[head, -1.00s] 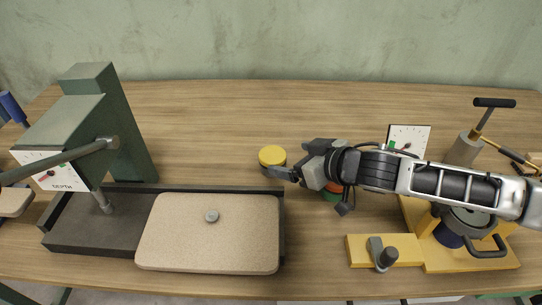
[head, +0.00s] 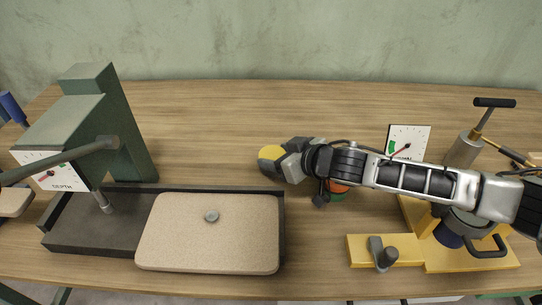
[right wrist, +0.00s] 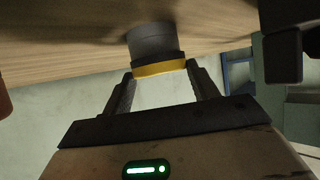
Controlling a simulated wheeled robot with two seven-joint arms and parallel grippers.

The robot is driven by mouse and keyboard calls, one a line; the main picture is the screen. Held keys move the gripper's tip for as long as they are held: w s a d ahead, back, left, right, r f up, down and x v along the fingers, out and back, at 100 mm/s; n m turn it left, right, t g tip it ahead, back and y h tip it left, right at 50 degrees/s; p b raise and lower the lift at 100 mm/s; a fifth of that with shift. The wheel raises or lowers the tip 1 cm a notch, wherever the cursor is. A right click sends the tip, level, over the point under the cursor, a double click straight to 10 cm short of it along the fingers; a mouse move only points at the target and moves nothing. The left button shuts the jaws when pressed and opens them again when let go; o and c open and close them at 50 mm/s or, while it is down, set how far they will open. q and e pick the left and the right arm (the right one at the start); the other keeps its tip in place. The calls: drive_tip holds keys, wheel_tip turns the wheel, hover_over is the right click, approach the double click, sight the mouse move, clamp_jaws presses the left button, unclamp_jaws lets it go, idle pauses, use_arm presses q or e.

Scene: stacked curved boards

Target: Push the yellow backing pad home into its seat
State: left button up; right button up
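The yellow backing pad (head: 270,153) is a round disc at the middle of the table in the head view, partly covered by my right gripper. In the right wrist view the yellow pad (right wrist: 160,68) shows as a band on the end of a dark grey round body (right wrist: 152,42). My right gripper (right wrist: 160,72) has its fingers apart, one on each side of the yellow band, very close to it. I cannot tell whether they touch it. In the head view the right gripper (head: 281,162) reaches in from the right. My left gripper is not in view.
A green press with a depth dial (head: 50,172) stands at left over a dark tray (head: 85,232) holding a tan board (head: 205,245). A yellow fixture (head: 470,255) and a white gauge (head: 408,141) are at right. An orange-and-green item (head: 336,190) sits under my right arm. The back of the table is clear.

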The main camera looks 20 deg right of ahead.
drive_tip(key=shift+c, duration=0.7)
drive_tip(key=shift+r, duration=2.55)
